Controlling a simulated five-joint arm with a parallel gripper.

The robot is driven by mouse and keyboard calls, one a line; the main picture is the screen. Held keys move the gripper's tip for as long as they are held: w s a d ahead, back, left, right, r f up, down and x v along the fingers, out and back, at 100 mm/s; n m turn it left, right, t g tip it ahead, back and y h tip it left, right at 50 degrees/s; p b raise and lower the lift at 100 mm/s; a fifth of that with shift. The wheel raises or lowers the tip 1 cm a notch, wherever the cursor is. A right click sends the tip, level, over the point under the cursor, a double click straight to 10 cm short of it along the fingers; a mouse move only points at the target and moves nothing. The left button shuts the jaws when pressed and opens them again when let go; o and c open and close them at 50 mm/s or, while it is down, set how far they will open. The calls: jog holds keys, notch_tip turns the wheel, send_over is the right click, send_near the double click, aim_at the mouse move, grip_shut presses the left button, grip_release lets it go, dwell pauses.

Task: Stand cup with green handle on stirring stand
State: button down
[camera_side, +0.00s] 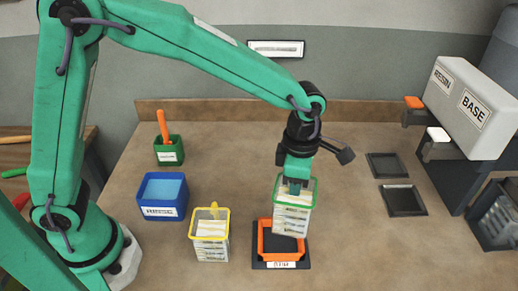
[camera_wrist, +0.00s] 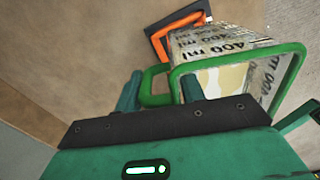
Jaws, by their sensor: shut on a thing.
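The cup with the green rim and handle (camera_side: 293,215) is clear with printed scale marks. My gripper (camera_side: 296,186) is shut on it at the handle, and the cup hangs upright. In the wrist view the cup (camera_wrist: 215,45) shows its green handle between my gripper's fingers (camera_wrist: 158,92), with pale contents inside. The stirring stand (camera_side: 262,255), a dark base with an orange square frame and a label, is below and slightly left of the cup in the side view. The cup overlaps its back right part there. The orange frame (camera_wrist: 168,28) also shows beyond the cup in the wrist view.
A yellow-rimmed cup (camera_side: 210,245) stands left of the stand. A blue bin (camera_side: 163,210) and a green pot (camera_side: 168,156) with an orange tool are farther left. At right are two dark pads (camera_side: 403,200) and a resin dispenser (camera_side: 475,110).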

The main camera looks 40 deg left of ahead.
jog(key=shift+s+a+f+n, duration=0.15)
jog(key=shift+s+a+n, duration=0.2)
jog(key=shift+a+n, duration=0.35)
jog(key=shift+s+a+f+n, duration=0.1)
jog(key=shift+s+a+n, duration=0.2)
jog(key=shift+a+n, duration=0.4)
jog(key=shift+f, duration=4)
jog(key=shift+f, duration=0.1)
jog(key=c, duration=0.9)
grip_release()
jog(key=shift+o, duration=0.2)
notch_tip(320, 180, up, 12)
jog(key=shift+a, duration=0.1)
